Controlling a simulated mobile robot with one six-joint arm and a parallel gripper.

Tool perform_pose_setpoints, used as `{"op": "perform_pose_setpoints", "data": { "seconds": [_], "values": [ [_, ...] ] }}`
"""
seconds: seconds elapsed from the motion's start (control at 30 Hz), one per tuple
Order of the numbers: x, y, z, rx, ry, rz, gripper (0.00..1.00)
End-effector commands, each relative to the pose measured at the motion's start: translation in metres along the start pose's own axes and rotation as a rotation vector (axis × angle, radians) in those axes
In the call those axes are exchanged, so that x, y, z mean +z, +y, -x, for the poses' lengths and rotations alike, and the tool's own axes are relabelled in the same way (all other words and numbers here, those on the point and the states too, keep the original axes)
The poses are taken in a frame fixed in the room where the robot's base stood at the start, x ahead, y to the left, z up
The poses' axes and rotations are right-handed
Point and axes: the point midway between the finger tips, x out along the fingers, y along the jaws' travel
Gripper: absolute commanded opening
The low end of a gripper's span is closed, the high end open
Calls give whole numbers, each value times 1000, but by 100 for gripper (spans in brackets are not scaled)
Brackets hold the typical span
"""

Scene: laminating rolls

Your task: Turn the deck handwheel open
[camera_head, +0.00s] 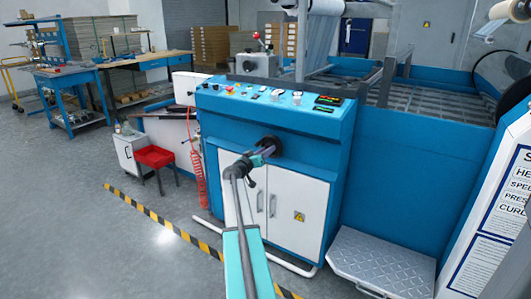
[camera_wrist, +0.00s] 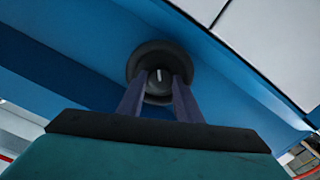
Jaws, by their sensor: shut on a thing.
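The deck handwheel (camera_head: 271,147) is a dark round wheel on the front of the blue machine, above the white cabinet doors. In the wrist view the handwheel (camera_wrist: 143,62) shows as a black ring with a grey hub and a pale mark in its middle. My gripper (camera_head: 262,155) reaches it from the front. In the wrist view the two fingers of my gripper (camera_wrist: 159,84) lie on either side of the hub and are shut on the handwheel. The fingers hide part of the wheel's lower side.
The control panel (camera_head: 275,97) with buttons and dials is above the wheel. White cabinet doors (camera_head: 263,200) are below it. A red-topped stool (camera_head: 154,157) stands at left, and a metal step (camera_head: 383,262) at lower right. Striped floor tape (camera_head: 185,235) runs in front.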

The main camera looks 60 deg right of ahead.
Motion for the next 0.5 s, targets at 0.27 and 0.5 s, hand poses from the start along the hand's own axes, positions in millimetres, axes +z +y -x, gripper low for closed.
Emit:
{"op": "perform_pose_setpoints", "data": {
  "seconds": [0.27,0.5],
  "values": [
    [0,0,-2,0,1,97,10],
    [-1,0,-2,0,3,256,10]
  ]
}}
